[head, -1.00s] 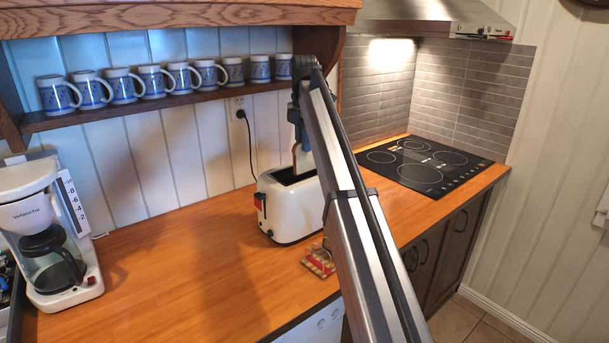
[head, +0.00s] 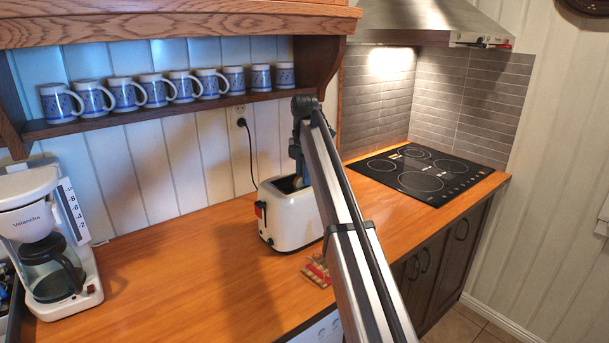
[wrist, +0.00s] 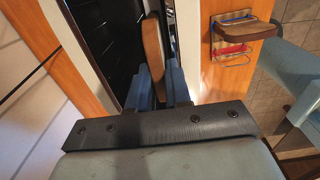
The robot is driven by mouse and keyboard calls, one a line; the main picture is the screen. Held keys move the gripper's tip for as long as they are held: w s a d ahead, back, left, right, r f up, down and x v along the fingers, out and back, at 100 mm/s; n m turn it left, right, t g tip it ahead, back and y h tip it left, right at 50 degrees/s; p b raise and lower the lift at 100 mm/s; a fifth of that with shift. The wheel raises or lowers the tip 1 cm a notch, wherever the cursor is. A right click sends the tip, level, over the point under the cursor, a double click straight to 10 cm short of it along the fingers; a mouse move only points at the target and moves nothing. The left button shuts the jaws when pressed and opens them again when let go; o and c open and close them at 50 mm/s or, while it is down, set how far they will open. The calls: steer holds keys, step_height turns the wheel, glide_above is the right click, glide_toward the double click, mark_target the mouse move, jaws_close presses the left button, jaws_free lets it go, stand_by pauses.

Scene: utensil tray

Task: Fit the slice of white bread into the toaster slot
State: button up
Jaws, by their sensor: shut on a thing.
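The white toaster (head: 290,220) stands on the wooden counter below the mug shelf. My gripper (wrist: 160,85) has blue fingers shut on the slice of bread (wrist: 152,45), whose brown crust edge faces the wrist camera. In the wrist view the slice stands on edge over the dark top opening of the toaster, whose pale rim (wrist: 188,45) runs along the right. In the head view the gripper reaches down to the toaster top, and only a little of the slice (head: 298,183) shows. The slice's lower part is hidden, so its depth in the slot cannot be told.
A small wood-and-red rack (head: 317,270) sits in front of the toaster; in the wrist view it (wrist: 240,34) shows blue and red wire. A coffee maker (head: 50,240) stands at left, a black cooktop (head: 415,172) at right. Several mugs line the shelf above. The counter's middle is clear.

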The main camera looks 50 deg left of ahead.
steer(key=shift+f, duration=0.15)
steer(key=o, duration=0.7)
steer(key=shift+c, duration=0.2)
step_height(320, 180, up, 12)
steer(key=shift+r, duration=0.2)
stand_by(0.4)
